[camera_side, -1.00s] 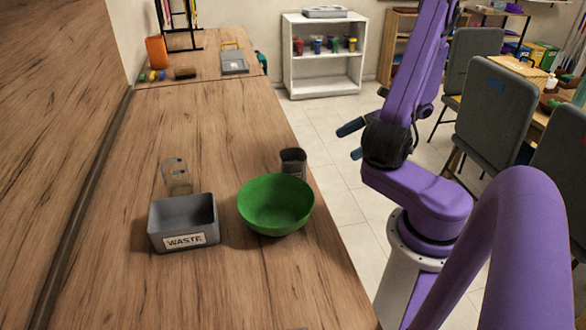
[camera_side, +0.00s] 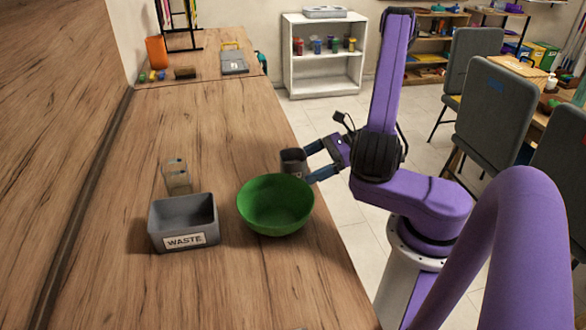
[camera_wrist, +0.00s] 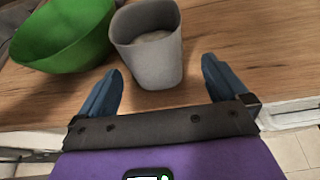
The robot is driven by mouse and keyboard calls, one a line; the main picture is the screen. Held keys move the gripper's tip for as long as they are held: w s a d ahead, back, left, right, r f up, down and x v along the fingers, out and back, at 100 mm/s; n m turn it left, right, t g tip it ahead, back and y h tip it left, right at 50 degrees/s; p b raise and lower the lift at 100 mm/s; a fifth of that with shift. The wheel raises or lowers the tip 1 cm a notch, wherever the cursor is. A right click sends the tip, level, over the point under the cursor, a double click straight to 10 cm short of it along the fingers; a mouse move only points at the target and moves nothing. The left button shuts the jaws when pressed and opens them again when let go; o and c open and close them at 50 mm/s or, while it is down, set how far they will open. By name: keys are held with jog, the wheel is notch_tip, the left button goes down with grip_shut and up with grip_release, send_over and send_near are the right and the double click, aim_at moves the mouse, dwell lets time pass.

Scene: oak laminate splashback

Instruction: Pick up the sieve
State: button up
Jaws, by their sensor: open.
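I cannot clearly make out a sieve in either view. A dark grey tapered cup (camera_side: 293,160) stands upright near the worktop's right edge. In the wrist view the cup (camera_wrist: 148,55) shows a pale inside, and I cannot tell what that is. My gripper (camera_side: 310,165) is open at the worktop's edge, its two blue fingers pointing at the cup. In the wrist view the cup stands ahead of the gap between the fingers, with nothing gripped. A small see-through container (camera_side: 176,178) stands further left; its details are too small to tell.
A green bowl (camera_side: 275,204) stands close to the cup, in front of it in the side view. A grey bin marked WASTE (camera_side: 183,222) is left of the bowl. An orange container (camera_side: 156,52) and small items are at the far end.

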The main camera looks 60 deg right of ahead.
aim_at(293, 171)
jog(key=x, duration=0.3)
jog(key=shift+w+a, duration=0.1)
jog(key=shift+a, duration=0.45)
jog(key=shift+w+a+f, duration=0.2)
jog(key=shift+w+a, duration=0.2)
jog(key=shift+w, duration=0.05)
jog(key=shift+c, duration=0.3)
jog(key=c, duration=1.1)
jog(key=shift+r, duration=0.15)
